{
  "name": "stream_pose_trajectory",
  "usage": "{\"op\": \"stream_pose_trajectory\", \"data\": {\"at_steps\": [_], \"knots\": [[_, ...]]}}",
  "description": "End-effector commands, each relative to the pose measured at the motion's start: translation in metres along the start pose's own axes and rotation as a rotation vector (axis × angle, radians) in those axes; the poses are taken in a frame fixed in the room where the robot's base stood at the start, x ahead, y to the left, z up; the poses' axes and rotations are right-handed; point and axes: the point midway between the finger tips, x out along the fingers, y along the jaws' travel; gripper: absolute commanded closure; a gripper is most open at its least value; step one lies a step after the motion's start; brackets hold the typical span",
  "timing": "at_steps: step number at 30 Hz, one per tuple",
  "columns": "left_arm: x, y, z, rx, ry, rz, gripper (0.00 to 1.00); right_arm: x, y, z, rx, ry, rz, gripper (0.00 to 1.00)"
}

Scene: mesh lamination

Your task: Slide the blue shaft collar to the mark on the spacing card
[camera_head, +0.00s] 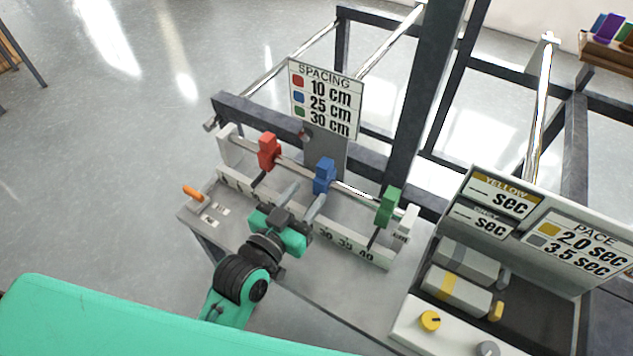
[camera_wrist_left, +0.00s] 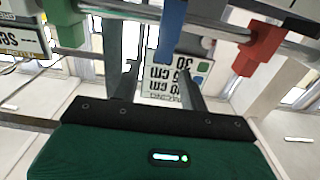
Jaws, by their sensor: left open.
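The blue shaft collar (camera_head: 324,175) sits on the horizontal rod between the red collar (camera_head: 268,152) and the green collar (camera_head: 390,207). The spacing card (camera_head: 325,97) stands behind the rod and reads red 10 cm, blue 25 cm, green 30 cm. My left gripper (camera_head: 303,199) is open and empty, just in front of the rod near the blue collar, fingers pointing toward it. In the left wrist view the two fingers (camera_wrist_left: 158,76) are apart. The scale strip (camera_head: 340,238) shows 30, 35 and 40; its middle is hidden by my gripper. My right gripper is not in view.
White end blocks (camera_head: 229,145) hold the rod. An orange peg (camera_head: 193,192) stands at the fixture's left end. A station with yellow and grey knobs (camera_head: 430,321) and a pace sign (camera_head: 580,246) stands at right. A dark upright post (camera_head: 425,100) rises behind.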

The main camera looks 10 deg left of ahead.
Motion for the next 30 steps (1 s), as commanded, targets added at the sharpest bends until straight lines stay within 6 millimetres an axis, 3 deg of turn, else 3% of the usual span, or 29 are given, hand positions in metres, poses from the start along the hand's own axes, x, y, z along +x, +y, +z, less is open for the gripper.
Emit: {"op": "stream_pose_trajectory", "data": {"at_steps": [3, 9, 30], "knots": [[-0.015, 0.000, 0.002, 0.001, -0.001, 0.000, 0.56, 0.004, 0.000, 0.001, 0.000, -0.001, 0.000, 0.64], [-0.026, 0.000, 0.000, 0.001, 0.001, 0.000, 0.56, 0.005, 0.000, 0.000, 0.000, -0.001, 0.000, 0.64], [-0.027, 0.000, 0.000, 0.000, 0.000, 0.000, 0.56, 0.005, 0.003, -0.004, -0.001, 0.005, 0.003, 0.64]]}}
